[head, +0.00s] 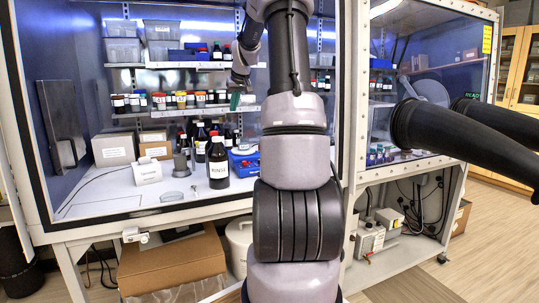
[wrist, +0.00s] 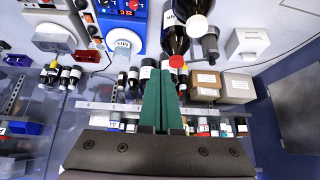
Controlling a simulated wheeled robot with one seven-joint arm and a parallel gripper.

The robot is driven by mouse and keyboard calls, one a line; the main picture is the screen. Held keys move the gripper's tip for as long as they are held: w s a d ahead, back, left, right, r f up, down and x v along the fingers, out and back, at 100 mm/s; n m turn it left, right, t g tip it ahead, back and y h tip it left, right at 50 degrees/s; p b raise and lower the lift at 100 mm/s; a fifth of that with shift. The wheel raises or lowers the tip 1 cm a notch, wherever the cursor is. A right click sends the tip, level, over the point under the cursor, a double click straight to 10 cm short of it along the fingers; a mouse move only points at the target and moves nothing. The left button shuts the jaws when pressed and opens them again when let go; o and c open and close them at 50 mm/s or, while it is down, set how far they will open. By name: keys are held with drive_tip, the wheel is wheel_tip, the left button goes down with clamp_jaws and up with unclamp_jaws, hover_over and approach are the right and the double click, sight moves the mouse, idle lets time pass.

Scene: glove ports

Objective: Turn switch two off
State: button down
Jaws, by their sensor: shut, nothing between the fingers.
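My gripper (wrist: 159,75) has green fingers, closed together and empty. In the head view its green tip (head: 235,101) is in front of the shelves inside the cabinet, left of my arm. No switch can be clearly identified as switch two. In the wrist view a narrow strip with round dark fittings (wrist: 92,29) runs along the upper left, apart from the fingers. I cannot tell whether these are switches or sockets, and no labels on them can be read.
A blue device (wrist: 124,14) with a red display stands right of the strip in the wrist view. Bottles crowd the shelf (head: 190,111) and a large dark bottle (head: 218,165) stands on the cabinet floor. Black glove sleeves (head: 440,125) stick out at right.

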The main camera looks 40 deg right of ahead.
drive_tip(key=w+d+f, duration=0.2)
drive_tip(key=d+f, duration=0.5)
drive_tip(key=d, duration=0.5)
drive_tip(key=w+d+f, duration=0.2)
drive_tip(key=d+f, duration=0.6)
drive_tip(key=d, duration=0.4)
drive_tip(key=shift+w+m+h, duration=0.3)
drive_tip(key=shift+w+h, duration=0.1)
drive_tip(key=x, duration=1)
drive_tip(key=shift+w+a, duration=0.1)
drive_tip(key=shift+w, duration=0.1)
drive_tip(key=f, duration=0.3)
drive_tip(key=shift+s+f, duration=0.1)
drive_tip(key=shift+s, duration=0.15)
drive_tip(key=shift+f, duration=0.25)
